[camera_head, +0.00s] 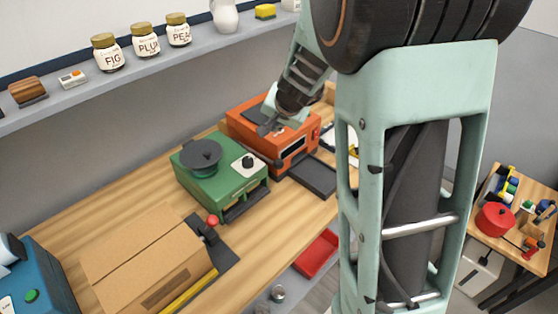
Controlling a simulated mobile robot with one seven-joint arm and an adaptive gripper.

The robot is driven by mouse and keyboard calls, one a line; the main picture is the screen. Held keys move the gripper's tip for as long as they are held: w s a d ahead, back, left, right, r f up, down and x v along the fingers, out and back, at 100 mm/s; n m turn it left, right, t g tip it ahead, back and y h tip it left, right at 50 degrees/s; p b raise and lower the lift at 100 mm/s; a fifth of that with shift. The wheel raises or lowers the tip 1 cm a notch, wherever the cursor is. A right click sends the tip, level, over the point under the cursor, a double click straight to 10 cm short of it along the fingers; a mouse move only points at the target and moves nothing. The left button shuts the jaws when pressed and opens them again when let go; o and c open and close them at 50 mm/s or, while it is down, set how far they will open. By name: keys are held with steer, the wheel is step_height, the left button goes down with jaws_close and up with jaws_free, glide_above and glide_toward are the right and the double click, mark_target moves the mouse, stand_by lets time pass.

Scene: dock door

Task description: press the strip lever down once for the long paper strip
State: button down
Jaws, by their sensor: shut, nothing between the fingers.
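My gripper (268,127) is at the top of an orange machine (262,140) at the back of the wooden bench. Its fingers look shut, with nothing held. They are small and dark here, so I cannot tell whether they touch the machine. The orange machine has a dark front opening and a dark tray (306,177) before it. A green machine (222,188) to its left has a dark round reel on top and a white panel with a black knob. A red-knobbed lever (212,221) stands beside the cardboard box. I see no label naming the strip lever, and no paper strip is clear.
A cardboard box (143,258) lies at the front, near a blue machine (38,281). A shelf (150,75) with labelled jars runs above the bench. A red tray (317,252) sits lower down. A side table (519,251) with a red pot stands right. My arm hides the middle right.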

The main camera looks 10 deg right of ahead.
mark_target(279, 162)
steer(key=shift+f, duration=0.15)
steer(key=f+b, duration=0.2)
steer(key=b, duration=0.1)
steer(key=f+b, duration=0.3)
steer(key=s+f+b, duration=0.1)
steer(key=f+b, duration=0.2)
steer(key=shift+d+f, duration=0.2)
steer(key=shift+d, duration=0.15)
steer(key=shift+f, duration=0.1)
stand_by(1.2)
steer(key=shift+s+f+b, duration=0.1)
steer(key=shift+f+b, duration=0.25)
steer(key=shift+b, duration=0.05)
